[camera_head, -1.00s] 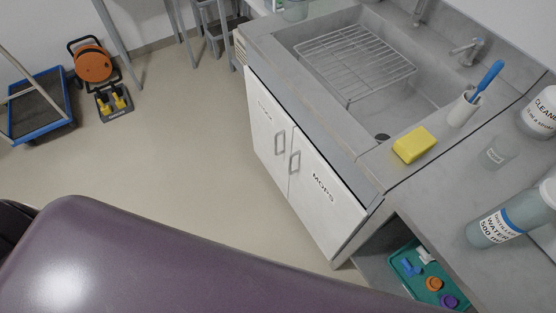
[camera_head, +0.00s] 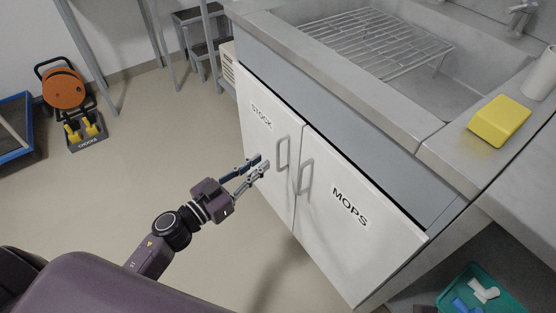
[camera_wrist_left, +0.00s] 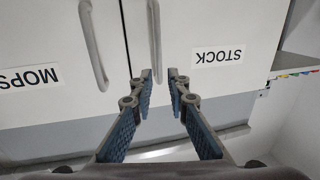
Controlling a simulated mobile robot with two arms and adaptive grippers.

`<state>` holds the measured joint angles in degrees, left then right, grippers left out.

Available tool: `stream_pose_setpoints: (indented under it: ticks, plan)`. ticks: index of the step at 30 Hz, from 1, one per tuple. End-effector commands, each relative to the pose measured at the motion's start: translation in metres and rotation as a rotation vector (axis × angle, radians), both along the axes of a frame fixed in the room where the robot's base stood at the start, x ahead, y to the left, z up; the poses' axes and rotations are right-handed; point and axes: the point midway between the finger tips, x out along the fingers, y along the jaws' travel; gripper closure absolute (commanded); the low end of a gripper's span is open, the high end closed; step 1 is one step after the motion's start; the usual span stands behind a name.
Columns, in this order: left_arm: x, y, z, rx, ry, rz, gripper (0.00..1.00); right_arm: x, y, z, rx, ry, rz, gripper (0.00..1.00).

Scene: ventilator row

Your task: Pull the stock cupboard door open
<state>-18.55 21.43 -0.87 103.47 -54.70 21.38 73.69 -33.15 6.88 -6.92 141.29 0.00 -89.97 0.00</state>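The stock cupboard door (camera_head: 262,140) is the left white door under the sink, labelled STOCK, and looks shut. Its grey bar handle (camera_head: 282,154) is upright near the gap between the doors. My left gripper (camera_head: 264,161) is in front of this door, just left of the handle, with its two fingers apart. In the left wrist view the fingertips (camera_wrist_left: 159,74) are apart with nothing clearly gripped. The stock handle (camera_wrist_left: 155,40) shows in line with the gap between them, beyond the tips. I cannot tell if they touch it. My right gripper is not in view.
The MOPS door (camera_head: 350,215), with its own handle (camera_head: 305,177), is close on the right. A sink with a wire rack (camera_head: 375,45) and a yellow sponge (camera_head: 499,121) are above. An orange cable reel (camera_head: 64,90) stands at the far left. The floor before the doors is clear.

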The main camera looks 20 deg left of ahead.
Motion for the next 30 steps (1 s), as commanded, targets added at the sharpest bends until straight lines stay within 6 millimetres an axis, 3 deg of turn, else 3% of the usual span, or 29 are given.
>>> stream_pose_setpoints:
  ticks: [5,18,30]
  plan:
    - [0.012,-0.008,0.004,-0.002,-0.010,-0.010,0.85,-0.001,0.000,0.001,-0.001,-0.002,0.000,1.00]
    - [0.064,-0.034,0.003,-0.001,-0.007,-0.008,0.85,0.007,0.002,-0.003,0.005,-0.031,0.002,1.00]
    - [0.069,-0.037,0.003,-0.001,-0.006,-0.007,0.87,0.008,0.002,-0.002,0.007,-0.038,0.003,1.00]
